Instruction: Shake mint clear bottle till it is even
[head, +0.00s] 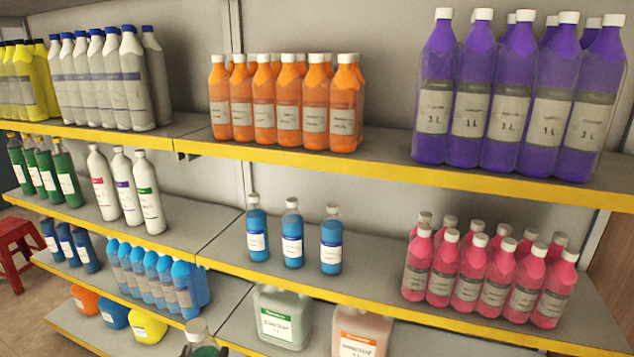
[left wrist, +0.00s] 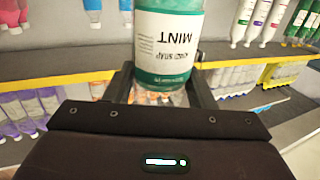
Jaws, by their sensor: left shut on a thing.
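A clear bottle with green contents (head: 205,350) shows at the bottom edge of the head view, its grey cap uppermost; most of it is cut off. The left wrist view shows the same bottle (left wrist: 167,45) with a green and white label reading MINT. That view is upside down, as shelves and label both show, so the bottle stands about upright. Near the gripper its wall is clear, with orange specks showing through. My left gripper (left wrist: 163,90) is shut on the bottle, one dark finger on each side. Whether the contents are even cannot be told. My right gripper is not in view.
Shelves with yellow edges (head: 300,287) stand ahead, holding purple bottles (head: 483,90), orange bottles (head: 288,100), pink bottles (head: 484,270) and three blue bottles (head: 292,238). A pale green jug (head: 283,318) stands on the lower shelf. A red stool (head: 14,250) is at far left.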

